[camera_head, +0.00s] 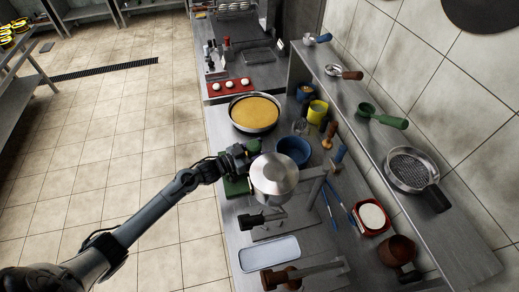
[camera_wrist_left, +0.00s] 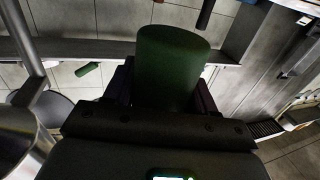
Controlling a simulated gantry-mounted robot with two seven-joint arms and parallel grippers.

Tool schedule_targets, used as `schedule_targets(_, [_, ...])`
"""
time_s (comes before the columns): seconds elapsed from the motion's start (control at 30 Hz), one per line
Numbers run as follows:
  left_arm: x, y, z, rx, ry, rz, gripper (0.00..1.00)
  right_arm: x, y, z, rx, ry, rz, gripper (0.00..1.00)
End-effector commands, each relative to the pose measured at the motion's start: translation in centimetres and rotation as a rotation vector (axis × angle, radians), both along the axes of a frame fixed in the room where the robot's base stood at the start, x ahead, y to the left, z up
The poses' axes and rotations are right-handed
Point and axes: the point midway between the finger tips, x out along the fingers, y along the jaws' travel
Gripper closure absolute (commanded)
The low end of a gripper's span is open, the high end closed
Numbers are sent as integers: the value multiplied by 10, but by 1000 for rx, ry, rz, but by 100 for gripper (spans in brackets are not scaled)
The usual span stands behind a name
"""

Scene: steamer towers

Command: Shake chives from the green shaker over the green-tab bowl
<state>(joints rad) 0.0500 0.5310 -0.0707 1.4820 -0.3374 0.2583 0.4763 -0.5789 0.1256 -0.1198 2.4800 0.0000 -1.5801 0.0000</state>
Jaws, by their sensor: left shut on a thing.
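My left gripper (camera_head: 243,156) reaches in from the left over the counter, beside a metal pot with a domed lid (camera_head: 274,174). In the left wrist view it is shut on a dark green cylinder, the green shaker (camera_wrist_left: 172,65), which stands out between its fingers. In the head view the shaker is mostly lost among the dark gripper parts. A green block-like thing (camera_head: 236,187) lies just below the gripper. I cannot make out which bowl has a green tab. My right gripper is not in view.
A blue bowl (camera_head: 294,150) stands just right of the gripper, and a wide pan with yellow content (camera_head: 254,113) behind it. A white tray (camera_head: 269,253) lies at the front. A raised shelf (camera_head: 335,85) with a strainer (camera_head: 411,169) runs along the right wall.

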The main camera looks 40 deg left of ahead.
Motion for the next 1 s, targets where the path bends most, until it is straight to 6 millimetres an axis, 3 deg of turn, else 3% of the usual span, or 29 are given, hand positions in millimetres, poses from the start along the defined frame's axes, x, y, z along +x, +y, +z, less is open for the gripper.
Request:
schedule_targets(0.17, [0, -1, 2, -45, 17, 0, 99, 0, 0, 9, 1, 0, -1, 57])
schedule_targets(0.37, [-1, -5, -2, -293, 118, 2, 99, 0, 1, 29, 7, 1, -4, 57])
schedule_targets(0.83, [-1, -6, -14, -1230, 497, 0, 99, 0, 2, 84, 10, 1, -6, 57])
schedule_targets(1.0, [3, 4, -24, -1527, 620, -1, 99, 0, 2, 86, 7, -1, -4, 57])
